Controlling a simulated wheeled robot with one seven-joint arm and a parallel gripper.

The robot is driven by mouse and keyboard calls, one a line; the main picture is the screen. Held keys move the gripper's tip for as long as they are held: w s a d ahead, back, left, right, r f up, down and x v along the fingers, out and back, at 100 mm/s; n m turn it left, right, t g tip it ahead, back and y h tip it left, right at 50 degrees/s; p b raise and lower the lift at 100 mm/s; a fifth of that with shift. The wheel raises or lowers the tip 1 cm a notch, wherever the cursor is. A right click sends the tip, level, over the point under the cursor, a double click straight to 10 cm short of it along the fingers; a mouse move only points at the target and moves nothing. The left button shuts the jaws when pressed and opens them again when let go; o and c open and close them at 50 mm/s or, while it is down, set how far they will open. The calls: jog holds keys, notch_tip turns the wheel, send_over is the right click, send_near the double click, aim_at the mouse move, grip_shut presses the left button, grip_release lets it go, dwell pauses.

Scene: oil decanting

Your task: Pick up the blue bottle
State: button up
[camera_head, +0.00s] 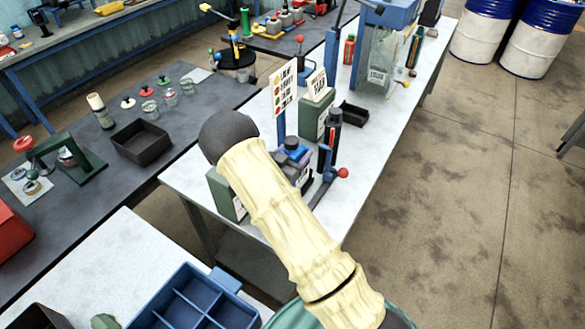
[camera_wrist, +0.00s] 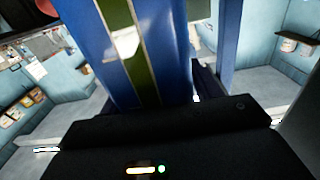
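The blue bottle (camera_wrist: 160,50) fills the upper middle of the wrist view, very close to the camera. It has a green stripe with pale edges, and its top and bottom are out of that frame. The dark body of my gripper (camera_wrist: 165,130) spans the lower part of the wrist view, right in front of the bottle. A dark part shows beside the bottle's right side, but I cannot make out both fingers or any contact. In the head view, the blue top (camera_head: 291,144) of what looks like the bottle shows just right of my arm, which hides much around it.
A black cylinder (camera_head: 329,140) and a red-knobbed lever (camera_head: 341,173) stand close to the right. A green box (camera_head: 315,112) and a sign (camera_head: 283,88) stand behind. A blue divided tray (camera_head: 200,300) lies on the near table. The floor at right is clear.

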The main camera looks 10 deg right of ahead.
grip_shut()
jog(key=shift+w+r, duration=0.1)
jog(key=shift+r, duration=0.15)
jog(key=shift+r, duration=0.5)
notch_tip(320, 180, up, 9)
jog(key=shift+f+b, duration=0.15)
jog(key=shift+b, duration=1.1)
